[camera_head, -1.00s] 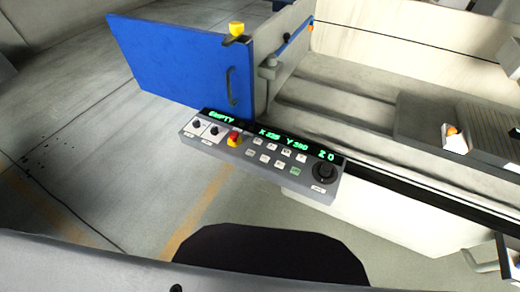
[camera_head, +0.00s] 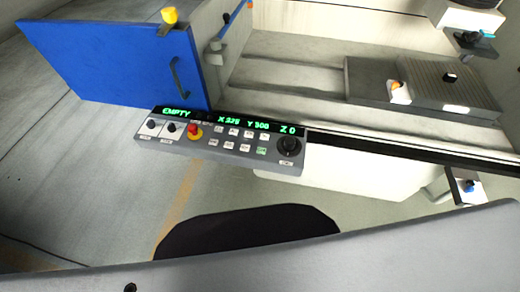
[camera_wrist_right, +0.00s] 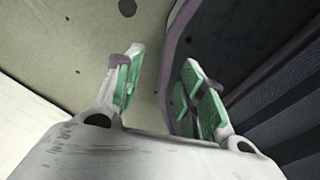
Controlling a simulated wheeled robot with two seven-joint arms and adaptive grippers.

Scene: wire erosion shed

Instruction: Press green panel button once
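The control panel (camera_head: 220,143) is a grey box in the middle of the head view, with a green-lit display along its top reading EMPTY, X, Y and Z values. The green button (camera_head: 262,151) is at the right end of the lower row of keys, left of the black dial (camera_head: 289,147). Nothing touches the panel. My right gripper (camera_wrist_right: 160,88) shows in the right wrist view, its green-padded fingers spread apart with nothing between them. It is not in the head view, so its distance from the panel cannot be told. My left gripper is not in view.
A blue door (camera_head: 115,65) with a handle stands behind the panel. A machine bed with a grey block (camera_head: 430,82) is at the right. Floor is clear at left.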

